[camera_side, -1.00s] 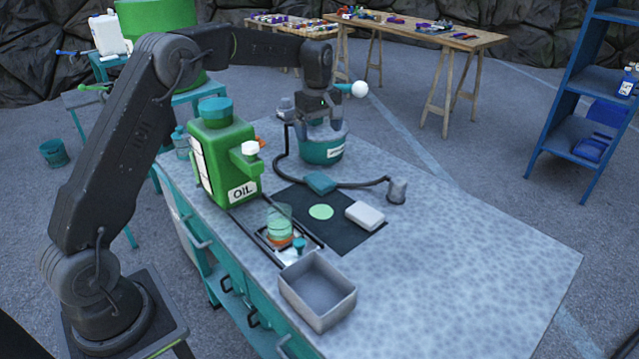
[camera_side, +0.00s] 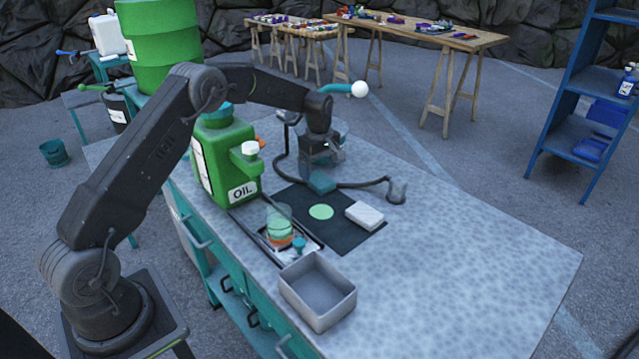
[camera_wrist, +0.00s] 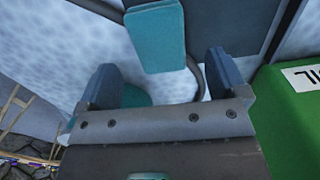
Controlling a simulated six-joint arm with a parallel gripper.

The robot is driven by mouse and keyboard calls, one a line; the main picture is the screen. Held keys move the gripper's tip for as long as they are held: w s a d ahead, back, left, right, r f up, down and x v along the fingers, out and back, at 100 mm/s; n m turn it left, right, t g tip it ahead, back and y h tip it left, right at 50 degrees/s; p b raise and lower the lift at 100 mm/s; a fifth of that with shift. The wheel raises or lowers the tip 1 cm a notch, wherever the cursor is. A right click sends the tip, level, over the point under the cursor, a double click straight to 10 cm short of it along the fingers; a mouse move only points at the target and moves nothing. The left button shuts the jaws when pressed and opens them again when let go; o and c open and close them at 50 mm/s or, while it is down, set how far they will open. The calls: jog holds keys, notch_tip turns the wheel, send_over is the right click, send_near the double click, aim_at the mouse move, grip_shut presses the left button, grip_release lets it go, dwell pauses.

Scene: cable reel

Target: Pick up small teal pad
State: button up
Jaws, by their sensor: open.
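The small teal pad (camera_side: 321,182) lies at the far edge of the black mat in the side view, against the dark cable. It also shows in the wrist view (camera_wrist: 155,38), at the top and ahead of the fingers. My gripper (camera_side: 322,162) is low over the bench, just behind the pad in the side view. In the wrist view its two fingers (camera_wrist: 162,78) are spread apart with nothing held between them. The pad is not between the fingers; its exact gap from them is hard to judge.
The green oil jug (camera_side: 224,165) stands close to the left of my gripper. The cable (camera_side: 355,184) runs to a grey end piece (camera_side: 397,191). A white block (camera_side: 364,215) and green disc (camera_side: 321,212) lie on the black mat (camera_side: 340,235). A grey tray (camera_side: 318,290) is nearer.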

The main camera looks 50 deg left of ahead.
aim_at(319, 179)
notch_tip(319, 179, down, 4)
jog(key=shift+f, duration=0.25)
jog(key=c, duration=1)
